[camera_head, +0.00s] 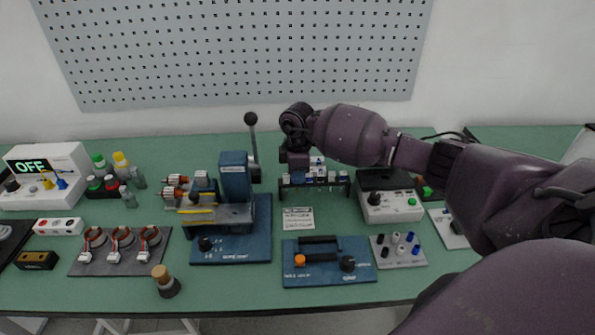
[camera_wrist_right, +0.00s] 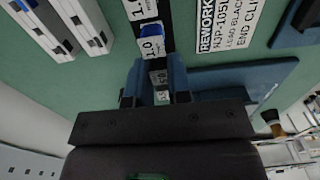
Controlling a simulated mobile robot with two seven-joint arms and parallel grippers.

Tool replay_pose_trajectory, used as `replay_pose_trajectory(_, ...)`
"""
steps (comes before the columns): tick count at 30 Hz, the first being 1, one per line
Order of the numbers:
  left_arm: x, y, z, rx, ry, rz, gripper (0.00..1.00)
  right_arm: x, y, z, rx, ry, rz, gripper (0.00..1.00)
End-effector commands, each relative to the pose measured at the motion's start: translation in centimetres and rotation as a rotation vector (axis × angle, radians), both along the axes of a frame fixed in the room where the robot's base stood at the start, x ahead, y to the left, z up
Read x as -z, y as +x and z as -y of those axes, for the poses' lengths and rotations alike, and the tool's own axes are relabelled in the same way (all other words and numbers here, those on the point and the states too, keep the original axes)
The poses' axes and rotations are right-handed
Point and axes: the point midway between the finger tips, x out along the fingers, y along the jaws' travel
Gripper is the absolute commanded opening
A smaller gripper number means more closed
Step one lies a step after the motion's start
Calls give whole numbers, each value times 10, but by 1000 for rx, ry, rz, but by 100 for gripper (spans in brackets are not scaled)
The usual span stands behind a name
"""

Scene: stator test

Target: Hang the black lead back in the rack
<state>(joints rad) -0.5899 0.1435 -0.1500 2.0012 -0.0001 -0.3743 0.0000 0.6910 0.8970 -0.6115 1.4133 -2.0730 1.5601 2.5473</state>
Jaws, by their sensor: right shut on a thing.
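My right gripper (camera_head: 296,168) is at the left end of the lead rack (camera_head: 337,187), over the green bench. In the right wrist view its two blue fingers (camera_wrist_right: 156,82) are shut on a black strip with white "1.0" tags, which I take to be the black lead (camera_wrist_right: 153,62). In the head view the gripper and wrist hide most of this lead. The rack is a low dark frame with several white-and-blue tagged pieces along its top. I cannot tell whether the held lead touches the rack. My left gripper is not in view.
A white label card (camera_head: 298,218) lies in front of the rack. A blue press (camera_head: 235,180) with an upright lever stands close on the left. A blue board (camera_head: 328,272) with a black handle lies in front.

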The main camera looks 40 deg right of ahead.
Motion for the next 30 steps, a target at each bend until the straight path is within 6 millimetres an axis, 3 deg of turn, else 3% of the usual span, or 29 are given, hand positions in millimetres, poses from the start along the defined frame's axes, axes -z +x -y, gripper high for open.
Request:
replay_pose_trajectory(7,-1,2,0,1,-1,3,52,1,0,0,0,0,0,0)
replay_pose_trajectory(8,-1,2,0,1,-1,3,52,1,0,0,0,0,0,21)
replay_pose_trajectory(13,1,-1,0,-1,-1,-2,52,1,0,0,0,0,0,47)
replay_pose_trajectory(23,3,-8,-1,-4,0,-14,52,-1,0,0,0,0,1,48)
replay_pose_trajectory(30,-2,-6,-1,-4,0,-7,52,-33,1,1,-1,-1,5,48)
